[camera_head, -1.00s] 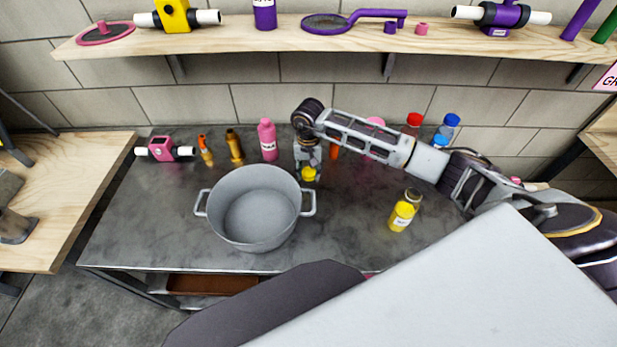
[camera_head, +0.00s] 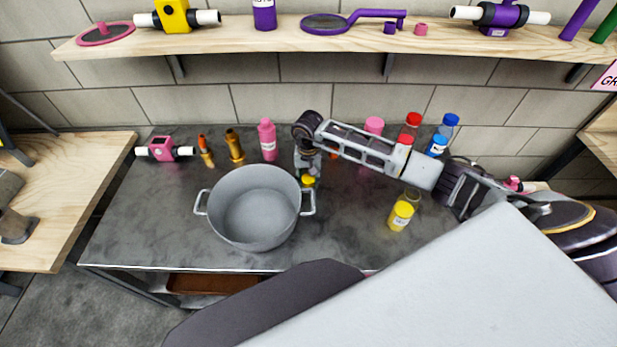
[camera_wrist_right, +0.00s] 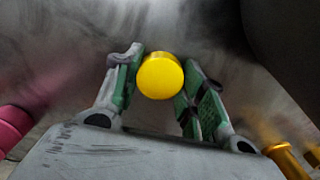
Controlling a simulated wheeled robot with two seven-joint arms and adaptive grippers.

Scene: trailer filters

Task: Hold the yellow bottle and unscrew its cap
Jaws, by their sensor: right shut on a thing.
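The yellow bottle (camera_head: 399,217) stands on the grey table, right of the pot and in front of my right arm. No yellow cap shows on its top; a clear, brownish neck or rim shows there. My right gripper (camera_head: 308,178) is well left of the bottle, beside the pot's right handle, pointing down. It is shut on a small round yellow cap (camera_head: 308,181). In the right wrist view the yellow cap (camera_wrist_right: 160,77) sits between the green-padded fingertips of the right gripper (camera_wrist_right: 160,85). Whether the cap touches the table is unclear. My left gripper is not in view.
A grey pot (camera_head: 225,238) stands left of the right gripper. A pink bottle (camera_head: 268,140), orange bottles (camera_head: 235,146) and a pink device (camera_head: 163,149) stand behind it. Red (camera_head: 413,120) and blue (camera_head: 449,122) bottles stand behind my arm. A wooden shelf (camera_head: 250,42) hangs above. The table's front right is clear.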

